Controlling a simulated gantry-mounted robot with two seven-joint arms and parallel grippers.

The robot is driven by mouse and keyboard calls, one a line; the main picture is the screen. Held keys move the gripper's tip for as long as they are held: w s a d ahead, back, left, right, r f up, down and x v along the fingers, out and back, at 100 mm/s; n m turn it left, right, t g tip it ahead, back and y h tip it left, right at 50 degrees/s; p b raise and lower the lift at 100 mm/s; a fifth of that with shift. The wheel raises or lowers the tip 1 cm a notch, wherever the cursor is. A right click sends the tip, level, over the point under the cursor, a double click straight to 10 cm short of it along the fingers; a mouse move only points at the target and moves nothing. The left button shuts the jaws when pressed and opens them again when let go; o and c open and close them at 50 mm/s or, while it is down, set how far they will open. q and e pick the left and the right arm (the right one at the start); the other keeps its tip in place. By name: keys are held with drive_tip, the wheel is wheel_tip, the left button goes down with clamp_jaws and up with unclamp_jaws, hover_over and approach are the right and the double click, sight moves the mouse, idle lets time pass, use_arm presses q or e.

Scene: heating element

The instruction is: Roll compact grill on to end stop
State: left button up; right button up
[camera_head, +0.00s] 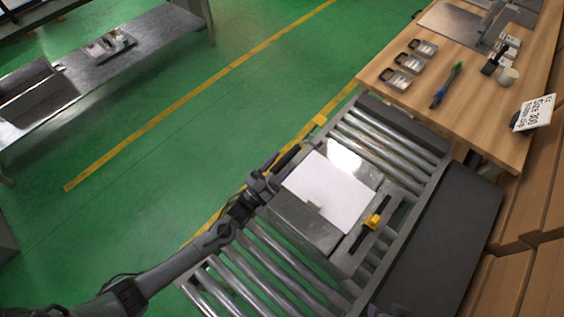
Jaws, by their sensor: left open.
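The compact grill (328,192), a boxy metal unit with a pale flat top, sits on the roller conveyor (400,142) near the middle of the head view. Rollers show on both its far and near sides. A dark bar with a yellow piece (372,221) lies along its right side. My left gripper (281,163) is at the grill's left edge, with its fingers open. I cannot tell whether they touch the grill. I cannot pick out the end stop for certain. My right gripper is not in view.
A wooden table (420,95) at the conveyor's far end holds small trays, a blue-green tool (447,85), a cup (508,76) and a sign (534,113). A dark panel (441,242) runs along the conveyor's right. Green floor lies open to the left, with a metal bench (130,50) beyond.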

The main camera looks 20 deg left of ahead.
use_arm(q)
drive_tip(key=shift+w+d+r, duration=0.2)
drive_tip(key=shift+w, duration=0.25)
drive_tip(key=shift+c, duration=0.5)
clamp_jaws()
